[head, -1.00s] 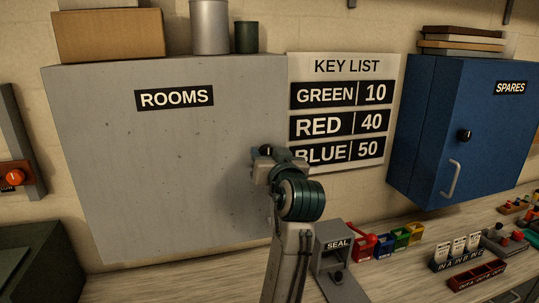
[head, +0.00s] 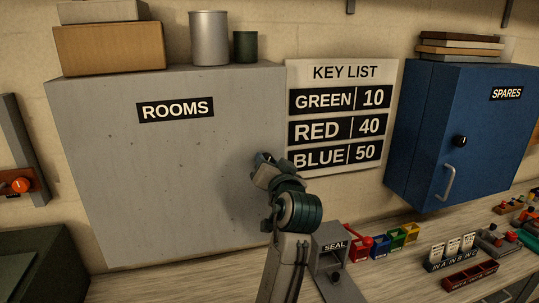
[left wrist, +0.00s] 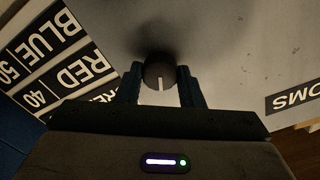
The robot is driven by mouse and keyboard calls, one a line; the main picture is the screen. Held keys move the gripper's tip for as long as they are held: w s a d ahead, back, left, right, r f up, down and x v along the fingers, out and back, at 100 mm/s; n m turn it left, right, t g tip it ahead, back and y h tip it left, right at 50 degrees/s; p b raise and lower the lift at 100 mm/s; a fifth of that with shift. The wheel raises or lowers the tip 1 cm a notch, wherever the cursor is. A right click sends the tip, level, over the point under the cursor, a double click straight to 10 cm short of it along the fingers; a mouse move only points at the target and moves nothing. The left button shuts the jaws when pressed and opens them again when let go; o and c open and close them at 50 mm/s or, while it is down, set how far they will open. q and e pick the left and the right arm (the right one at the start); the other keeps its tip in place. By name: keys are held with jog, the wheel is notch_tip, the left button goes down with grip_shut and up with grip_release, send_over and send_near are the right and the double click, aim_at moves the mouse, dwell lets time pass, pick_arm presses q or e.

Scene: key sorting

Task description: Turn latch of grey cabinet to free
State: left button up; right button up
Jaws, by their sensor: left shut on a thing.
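The grey cabinet (head: 160,180), labelled ROOMS, fills the left of the head view with its door closed. My left gripper (head: 262,160) is at the door's right edge and hides the latch there. In the left wrist view the latch is a round dark knob (left wrist: 159,70) with a white line pointing down in the picture. The left gripper's two blue fingers (left wrist: 160,86) are shut on the knob, one on each side. The grey door (left wrist: 235,50) lies behind it. My right gripper is not in view.
A KEY LIST board (head: 342,72) hangs just right of the grey cabinet. A blue SPARES cabinet (head: 425,130) is further right. Boxes and cans sit on top of the grey cabinet.

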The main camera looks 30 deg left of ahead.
pick_arm(q)
jog(key=shift+r+m+p, duration=0.15)
jog(key=shift+m+p, duration=5.25)
jog(key=shift+m, duration=1.2)
jog(key=shift+r, duration=0.1)
jog(key=o, duration=1)
jog(key=shift+a, duration=0.15)
jog(key=shift+w+a+f, duration=0.1)
jog(key=shift+a+f, duration=0.05)
jog(key=shift+f, duration=0.15)
jog(key=shift+d, duration=0.2)
